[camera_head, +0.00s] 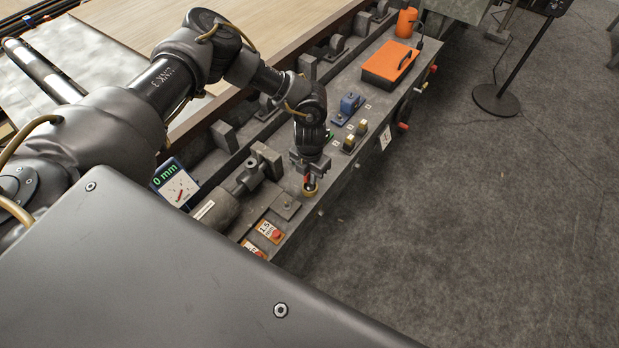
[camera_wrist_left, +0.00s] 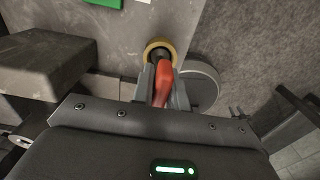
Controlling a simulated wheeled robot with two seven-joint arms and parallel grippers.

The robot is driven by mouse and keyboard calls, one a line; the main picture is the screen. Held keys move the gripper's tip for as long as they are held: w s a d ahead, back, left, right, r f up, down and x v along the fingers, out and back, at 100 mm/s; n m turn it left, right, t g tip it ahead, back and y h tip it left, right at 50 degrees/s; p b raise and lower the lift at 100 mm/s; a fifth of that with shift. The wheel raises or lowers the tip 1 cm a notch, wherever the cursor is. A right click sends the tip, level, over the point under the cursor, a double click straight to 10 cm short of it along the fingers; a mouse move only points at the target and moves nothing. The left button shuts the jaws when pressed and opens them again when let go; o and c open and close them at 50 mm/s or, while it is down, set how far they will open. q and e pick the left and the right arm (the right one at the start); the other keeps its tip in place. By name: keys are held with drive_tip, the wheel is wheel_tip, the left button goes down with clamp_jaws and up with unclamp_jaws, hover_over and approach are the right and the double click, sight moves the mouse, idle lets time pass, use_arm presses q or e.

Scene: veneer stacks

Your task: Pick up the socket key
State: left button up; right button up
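The socket key (camera_wrist_left: 163,82) shows as a red handle in the left wrist view, with its lower end at a brass-yellow ring (camera_wrist_left: 151,46). In the head view, only a small red part of the key shows below my left gripper (camera_head: 309,176), above the same ring (camera_head: 311,191) on the grey machine ledge. My left gripper (camera_wrist_left: 164,88) points down, with one finger on each side of the red handle and no clear gap. The key's lower end is hidden in the ring. My right gripper is in neither view.
The ledge (camera_head: 335,165) carries yellow-topped switches (camera_head: 355,137), a blue block (camera_head: 350,104), an orange-topped box (camera_head: 392,61) and red push-buttons (camera_head: 275,233). A grey cylinder (camera_head: 215,207) and a 0 mm display (camera_head: 175,182) stand left of the gripper. Open floor (camera_head: 480,210) lies right.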

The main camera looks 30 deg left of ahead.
use_arm(q)
clamp_jaws()
drive_tip(key=shift+r, duration=0.45)
wheel_tip(320, 180, up, 2)
drive_tip(key=shift+w+r+b, duration=0.1)
drive_tip(key=shift+r+b, duration=0.05)
drive_tip(key=shift+b, duration=0.15)
drive_tip(key=s+r+b, duration=0.2)
drive_tip(key=s+r, duration=0.7)
drive_tip(key=s, duration=0.5)
drive_tip(key=shift+r+b, duration=0.3)
drive_tip(key=shift+r, duration=0.1)
